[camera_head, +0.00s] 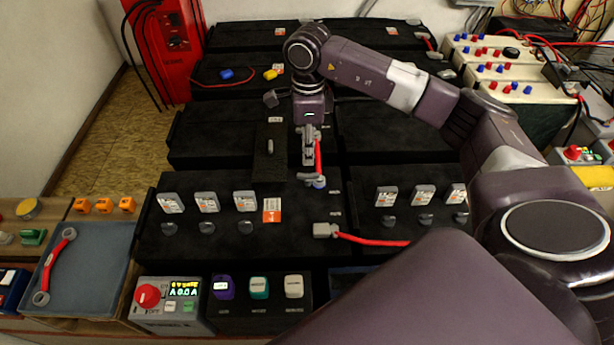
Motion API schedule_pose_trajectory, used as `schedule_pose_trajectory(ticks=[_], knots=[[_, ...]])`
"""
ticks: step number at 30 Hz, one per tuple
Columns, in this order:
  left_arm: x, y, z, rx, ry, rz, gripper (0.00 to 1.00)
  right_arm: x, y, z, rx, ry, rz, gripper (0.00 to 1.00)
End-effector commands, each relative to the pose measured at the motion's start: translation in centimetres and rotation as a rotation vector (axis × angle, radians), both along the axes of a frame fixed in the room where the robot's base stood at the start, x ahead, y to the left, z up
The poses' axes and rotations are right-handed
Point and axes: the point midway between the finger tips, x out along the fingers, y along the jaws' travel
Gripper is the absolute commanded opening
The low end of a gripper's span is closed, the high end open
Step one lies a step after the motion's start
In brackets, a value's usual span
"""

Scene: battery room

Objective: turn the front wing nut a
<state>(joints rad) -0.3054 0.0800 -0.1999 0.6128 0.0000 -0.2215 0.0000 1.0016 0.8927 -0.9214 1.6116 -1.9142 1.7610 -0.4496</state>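I cannot clearly single out the front wing nut. A small grey upright piece (270,146) stands on a dark plate (262,170) on the middle battery, and I cannot tell whether it is a wing nut. My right gripper (312,178) reaches down over the battery, just right of that plate, apart from the grey piece. Its fingers overlap a short red cable (319,155) and a small bluish fitting (319,183). Whether they touch these, and whether the fingers are open or shut, is too small to tell. My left gripper is out of view.
Several black batteries (215,235) fill the bench. A grey clamp (325,230) with a red cable lies in front of the gripper. A blue tray (95,300) with a red-handled wrench (55,265) stands front left. A red charger cabinet (172,60) stands at the back left.

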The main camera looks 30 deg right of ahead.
Motion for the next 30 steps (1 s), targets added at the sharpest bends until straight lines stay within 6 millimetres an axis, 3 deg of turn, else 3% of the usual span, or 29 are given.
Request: schedule_pose_trajectory(ticks=[5,18,28,30], knots=[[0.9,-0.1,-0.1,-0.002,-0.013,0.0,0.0,-0.1,0.0,-1.4,0.0,0.004,0.0,0.26],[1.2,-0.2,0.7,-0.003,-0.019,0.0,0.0,-0.1,0.0,-7.5,0.0,0.001,0.0,0.26],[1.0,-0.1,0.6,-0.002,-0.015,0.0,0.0,0.0,0.0,-8.1,-0.001,-0.001,0.001,0.26],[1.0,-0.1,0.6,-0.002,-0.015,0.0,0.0,0.0,0.0,-8.1,-0.001,-0.001,0.001,0.21]])
